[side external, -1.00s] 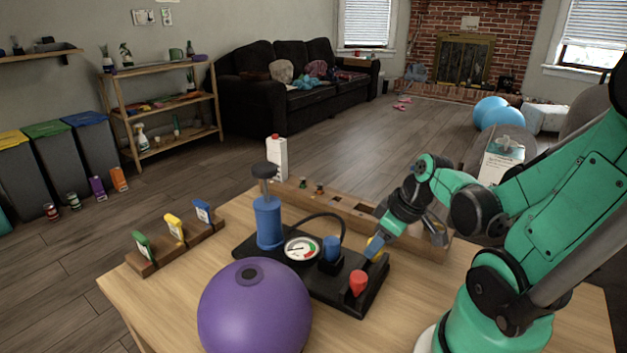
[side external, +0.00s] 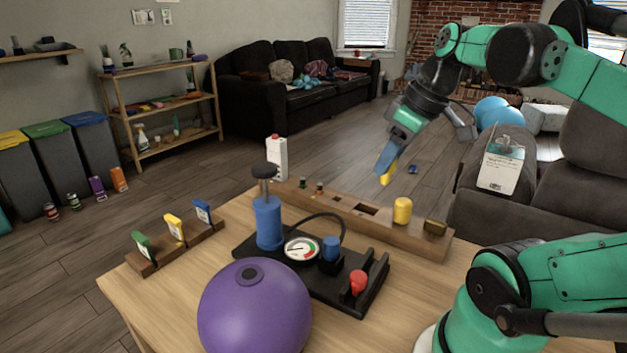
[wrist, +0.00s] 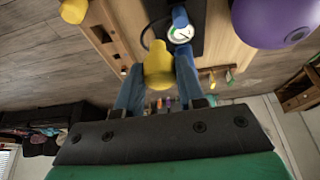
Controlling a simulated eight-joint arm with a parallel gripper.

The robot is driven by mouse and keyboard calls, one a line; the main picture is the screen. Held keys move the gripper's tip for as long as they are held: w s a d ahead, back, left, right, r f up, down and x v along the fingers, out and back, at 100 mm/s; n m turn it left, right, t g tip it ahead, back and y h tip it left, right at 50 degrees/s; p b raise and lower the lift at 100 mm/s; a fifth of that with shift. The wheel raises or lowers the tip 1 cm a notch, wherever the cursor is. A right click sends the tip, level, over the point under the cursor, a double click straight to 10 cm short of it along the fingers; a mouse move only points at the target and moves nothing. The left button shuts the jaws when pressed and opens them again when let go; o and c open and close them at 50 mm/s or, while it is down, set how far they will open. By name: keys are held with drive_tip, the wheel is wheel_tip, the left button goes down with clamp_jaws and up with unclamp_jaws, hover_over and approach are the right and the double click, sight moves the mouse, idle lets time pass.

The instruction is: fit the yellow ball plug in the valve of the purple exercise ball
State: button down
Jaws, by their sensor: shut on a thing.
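The purple exercise ball (side external: 255,318) rests at the front of the table, with a dark round valve (side external: 249,273) on top; part of the ball shows in the wrist view (wrist: 262,25), its valve at the upper right edge. My gripper (side external: 387,168) is raised above and behind the wooden rack, its blue fingers shut on a yellow piece that looks like the yellow ball plug (side external: 385,179). In the wrist view the plug (wrist: 158,66) sits between both fingers. It is well clear of the table and away from the ball.
A black pump base holds a blue pump (side external: 268,222), a gauge (side external: 301,249), a blue cap and a red plug (side external: 358,283). A wooden rack (side external: 350,222) behind it carries a yellow cylinder (side external: 402,211). A small tag stand (side external: 176,244) is at left, a white carton (side external: 277,158) at the back.

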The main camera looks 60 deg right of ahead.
wheel_tip(320, 180, up, 2)
drive_tip(key=w+a+n+y, duration=0.2)
drive_tip(key=w+a+n, duration=0.35)
drive_tip(key=a, duration=0.35)
drive_tip(key=n+g+y, duration=0.1)
drive_tip(key=n, duration=0.3)
hover_over(242, 280)
drive_tip(key=d, duration=0.1)
drive_tip(key=shift+s+d+r, duration=0.1)
drive_tip(key=shift+s+d, duration=0.05)
drive_tip(key=shift+s, duration=0.15)
drive_tip(key=shift+f, duration=3.2)
drive_tip(key=shift+f, duration=1.25)
drive_tip(key=shift+c, duration=2.2)
unclamp_jaws()
